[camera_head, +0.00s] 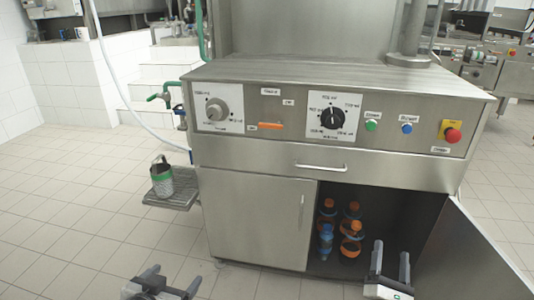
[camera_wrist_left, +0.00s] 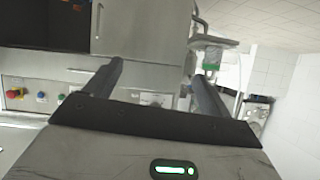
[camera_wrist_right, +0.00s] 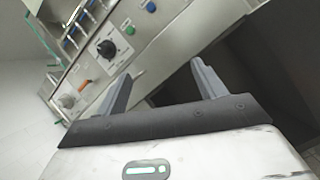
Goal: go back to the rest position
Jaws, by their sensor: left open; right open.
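My left gripper (camera_head: 172,277) is low at the bottom edge of the head view, in front of the cabinet's left part. Its fingers are apart with nothing between them, as the left wrist view (camera_wrist_left: 155,70) also shows. My right gripper (camera_head: 390,256) is in front of the open cabinet compartment, right of the bottles. Its fingers are also apart and empty in the right wrist view (camera_wrist_right: 161,72). A metal cup with a green band (camera_head: 161,180) stands upright on a small grated shelf (camera_head: 172,202). Neither gripper touches it.
A steel machine cabinet (camera_head: 250,218) with a control panel (camera_head: 270,118) fills the middle. Its right door (camera_head: 470,255) stands open beside my right gripper. Several orange-capped bottles (camera_head: 350,243) stand inside. The tiled floor (camera_head: 85,215) at the left is clear.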

